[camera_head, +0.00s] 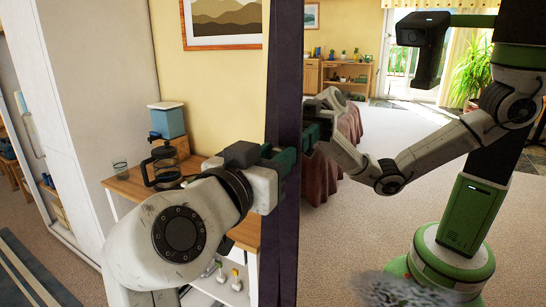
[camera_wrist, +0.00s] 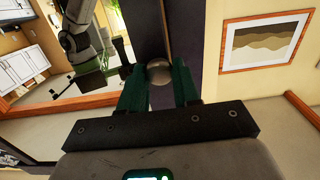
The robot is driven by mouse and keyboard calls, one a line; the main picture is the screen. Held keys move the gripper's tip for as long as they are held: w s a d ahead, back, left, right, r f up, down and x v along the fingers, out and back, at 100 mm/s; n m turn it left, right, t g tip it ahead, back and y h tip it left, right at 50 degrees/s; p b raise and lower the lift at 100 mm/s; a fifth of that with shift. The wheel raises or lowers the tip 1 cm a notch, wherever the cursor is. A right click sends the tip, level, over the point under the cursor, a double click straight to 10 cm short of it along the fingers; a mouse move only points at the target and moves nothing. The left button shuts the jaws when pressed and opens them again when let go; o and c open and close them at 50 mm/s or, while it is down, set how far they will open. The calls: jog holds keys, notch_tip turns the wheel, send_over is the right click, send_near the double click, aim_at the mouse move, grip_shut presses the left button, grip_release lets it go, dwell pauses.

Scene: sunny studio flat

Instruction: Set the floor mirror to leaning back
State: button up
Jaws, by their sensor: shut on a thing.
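The floor mirror has a dark frame (camera_head: 284,60), and its glass (camera_head: 385,230) fills the right of the head view, reflecting my body and arm. Its near frame edge looks close to upright; I cannot tell how far it leans. In the wrist view the dark frame (camera_wrist: 155,30) runs up behind a round metal knob (camera_wrist: 159,72). My gripper (camera_head: 283,158) is at this frame edge, about mid-picture. In the wrist view my gripper's green fingers (camera_wrist: 160,80) are shut on the knob, one on each side. The fingers partly hide the knob's sides.
A wooden-topped table (camera_head: 135,188) stands left behind my arm, holding a coffee maker (camera_head: 166,150) and a glass (camera_head: 120,169). A white cabinet (camera_head: 95,110) stands at far left. A framed picture (camera_head: 222,20) hangs on the yellow wall.

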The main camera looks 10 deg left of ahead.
grip_shut()
jog(key=w, duration=0.2)
jog(key=d+p, duration=0.1)
jog(key=shift+w+r+g, duration=0.35)
jog(key=shift+w+g, duration=0.05)
jog(key=shift+w+d+f, duration=0.1)
jog(key=shift+w, duration=0.2)
jog(key=o, duration=1)
grip_release()
jog(key=shift+s, duration=0.15)
jog(key=shift+s, duration=0.1)
jog(key=shift+b+v, duration=1.7)
jog(key=shift+v, duration=3.6)
jog(key=shift+c, duration=0.4)
